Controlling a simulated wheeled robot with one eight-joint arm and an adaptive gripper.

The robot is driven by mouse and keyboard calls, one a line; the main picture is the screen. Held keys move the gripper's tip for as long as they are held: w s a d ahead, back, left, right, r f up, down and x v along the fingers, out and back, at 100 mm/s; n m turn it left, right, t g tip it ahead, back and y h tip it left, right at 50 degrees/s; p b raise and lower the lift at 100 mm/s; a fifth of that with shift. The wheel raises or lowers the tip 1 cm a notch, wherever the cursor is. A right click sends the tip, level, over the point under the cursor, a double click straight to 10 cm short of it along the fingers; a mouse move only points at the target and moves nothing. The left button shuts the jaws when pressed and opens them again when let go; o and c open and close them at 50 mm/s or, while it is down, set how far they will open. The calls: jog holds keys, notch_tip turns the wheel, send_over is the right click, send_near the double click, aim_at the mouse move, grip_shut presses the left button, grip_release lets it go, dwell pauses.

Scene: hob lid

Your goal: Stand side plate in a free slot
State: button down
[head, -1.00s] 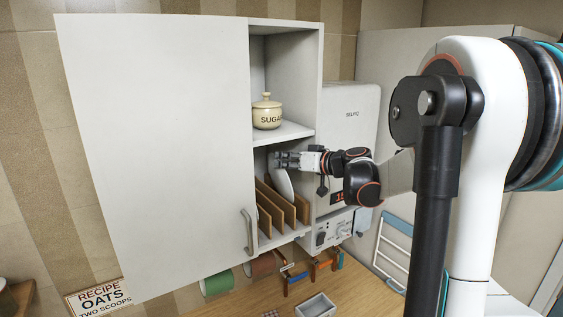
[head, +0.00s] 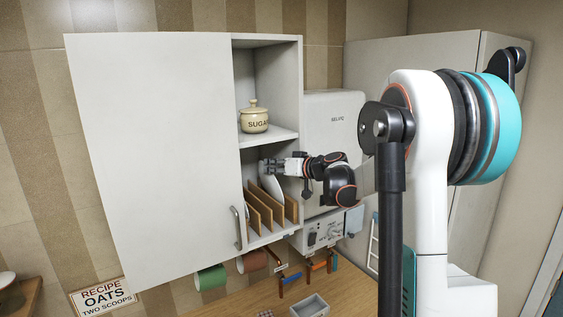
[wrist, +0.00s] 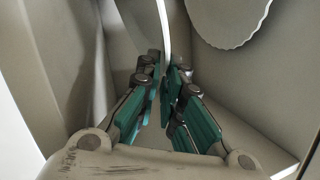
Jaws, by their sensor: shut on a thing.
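The white side plate (head: 277,184) stands on edge in the lower open bay of the wall cabinet, just under my gripper. My gripper (head: 268,166) reaches in from the right and is shut on its upper part. In the wrist view, the plate shows as a thin pale strip (wrist: 165,25) between the fingers (wrist: 163,85). The slots are formed by several upright wooden dividers (head: 266,213) on the bay floor. The plate's lower part is partly hidden behind the dividers, so I cannot tell whether it touches the floor or which slot it is over.
A sugar pot (head: 254,119) stands on the shelf just above my gripper. The closed cabinet door (head: 150,150) lies to the left. The bay's right side wall is close to my wrist. In the wrist view, a pale scalloped disc (wrist: 230,18) shows at upper right.

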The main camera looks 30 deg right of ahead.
jog(key=shift+w+d+f, duration=0.15)
jog(key=shift+f, duration=0.2)
jog(key=c, duration=1.7)
grip_release()
jog(key=shift+o, duration=0.2)
jog(key=shift+r, duration=0.1)
